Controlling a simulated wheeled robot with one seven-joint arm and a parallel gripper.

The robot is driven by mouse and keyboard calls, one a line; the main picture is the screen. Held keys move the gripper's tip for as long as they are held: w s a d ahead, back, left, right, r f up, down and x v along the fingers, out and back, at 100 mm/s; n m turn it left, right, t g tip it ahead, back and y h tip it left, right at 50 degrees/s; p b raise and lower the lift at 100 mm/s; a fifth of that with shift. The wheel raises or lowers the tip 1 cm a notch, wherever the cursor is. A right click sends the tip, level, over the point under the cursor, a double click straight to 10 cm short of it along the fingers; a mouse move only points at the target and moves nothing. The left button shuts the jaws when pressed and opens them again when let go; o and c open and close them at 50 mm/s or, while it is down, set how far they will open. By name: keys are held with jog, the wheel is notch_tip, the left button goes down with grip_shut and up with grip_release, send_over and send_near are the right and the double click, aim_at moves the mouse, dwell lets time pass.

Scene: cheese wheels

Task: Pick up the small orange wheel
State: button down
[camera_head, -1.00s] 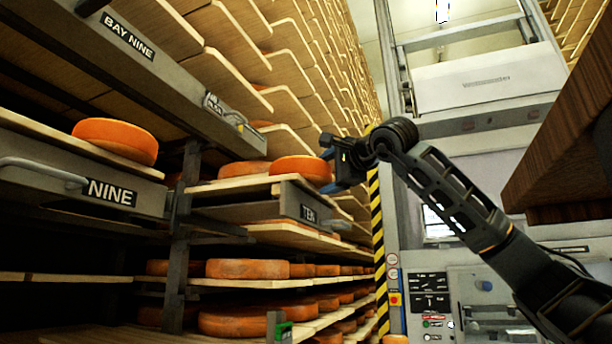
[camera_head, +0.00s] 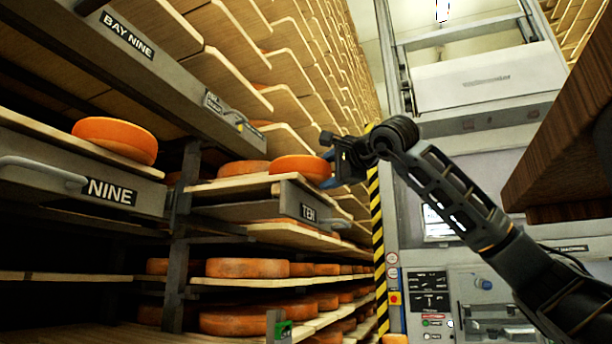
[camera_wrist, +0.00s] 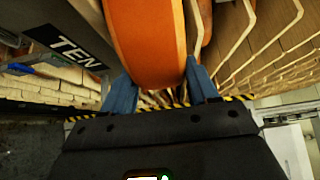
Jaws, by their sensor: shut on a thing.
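The small orange wheel (camera_head: 299,168) sits at the front end of the board on the shelf marked TEN in the head view. My gripper (camera_head: 331,167) reaches it from the right, with its blue fingers at the wheel's right side. In the wrist view the wheel (camera_wrist: 147,45) stands between the two blue fingers of my gripper (camera_wrist: 160,88), which are shut on it. From the head view I cannot tell whether the wheel is clear of the board. The far finger is partly hidden there.
Another orange wheel (camera_head: 243,169) lies just behind on the same shelf. A wheel (camera_head: 115,139) sits on the NINE shelf (camera_head: 88,186) at left. More wheels (camera_head: 247,268) fill the lower shelves. A dark wooden block (camera_head: 563,150) overhangs at right; open space lies between it and the rack.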

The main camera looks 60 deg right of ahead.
jog(key=shift+r+p, duration=2.65)
jog(key=shift+r, duration=2.5)
